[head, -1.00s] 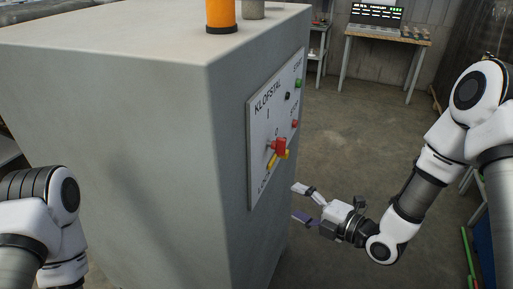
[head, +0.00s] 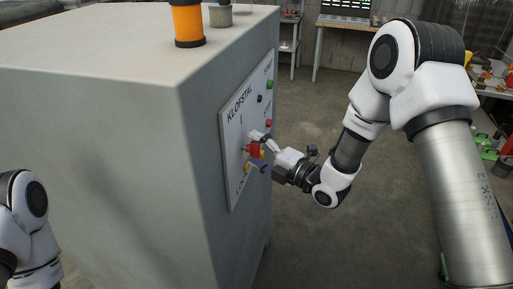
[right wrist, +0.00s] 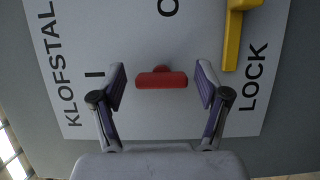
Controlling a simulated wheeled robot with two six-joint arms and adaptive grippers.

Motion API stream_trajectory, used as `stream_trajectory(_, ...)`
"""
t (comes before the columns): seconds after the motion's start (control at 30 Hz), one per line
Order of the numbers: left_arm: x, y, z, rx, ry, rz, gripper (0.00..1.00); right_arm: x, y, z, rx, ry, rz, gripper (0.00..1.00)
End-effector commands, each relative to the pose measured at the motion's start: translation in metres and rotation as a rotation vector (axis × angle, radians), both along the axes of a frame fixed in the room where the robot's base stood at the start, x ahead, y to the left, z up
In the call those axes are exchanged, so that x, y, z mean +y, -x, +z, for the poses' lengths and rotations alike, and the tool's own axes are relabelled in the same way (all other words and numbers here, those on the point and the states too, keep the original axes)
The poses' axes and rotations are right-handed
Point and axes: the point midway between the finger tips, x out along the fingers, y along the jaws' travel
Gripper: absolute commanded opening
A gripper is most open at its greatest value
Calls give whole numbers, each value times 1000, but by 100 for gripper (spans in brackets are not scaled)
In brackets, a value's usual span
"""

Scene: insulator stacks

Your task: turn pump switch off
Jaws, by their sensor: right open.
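The red pump switch handle (head: 253,149) is on the white KLOFSTAL panel (head: 235,125) on the grey cabinet's right face. In the right wrist view the handle (right wrist: 161,80) is a red bar lying level, in line with the I mark (right wrist: 95,75); the O mark (right wrist: 168,6) is above it. My right gripper (right wrist: 161,87) is open, one finger on each side of the bar, with gaps showing. In the head view the right gripper (head: 258,152) is at the panel around the handle. My left gripper is out of view; only part of its arm shows.
A yellow part (right wrist: 233,35) by the LOCK label is close to the right finger. A green button (head: 270,84), a black button (head: 260,99) and a red button (head: 268,123) are higher on the panel. An orange-and-black beacon (head: 187,22) stands on the cabinet.

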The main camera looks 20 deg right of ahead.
Motion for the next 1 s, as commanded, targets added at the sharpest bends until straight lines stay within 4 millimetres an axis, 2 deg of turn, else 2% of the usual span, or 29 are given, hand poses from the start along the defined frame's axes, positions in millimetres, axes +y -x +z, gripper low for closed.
stream_trajectory(0.03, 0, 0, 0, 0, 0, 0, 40, 0, 0, 0, 0, 0, 0, 75)
stream_trajectory(0.07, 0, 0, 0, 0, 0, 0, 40, 0, 0, 0, 0, 0, 0, 68)
stream_trajectory(0.2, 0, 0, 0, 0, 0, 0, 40, 0, 0, -1, 1, 1, 0, 18)
stream_trajectory(0.23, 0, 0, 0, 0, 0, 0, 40, 0, 0, -1, 1, 1, 0, 15)
stream_trajectory(0.67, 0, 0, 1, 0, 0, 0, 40, 0, 1, -1, 40, -25, 2, 14)
stream_trajectory(1.0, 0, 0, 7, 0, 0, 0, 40, 0, 1, 0, 217, -141, 1, 14)
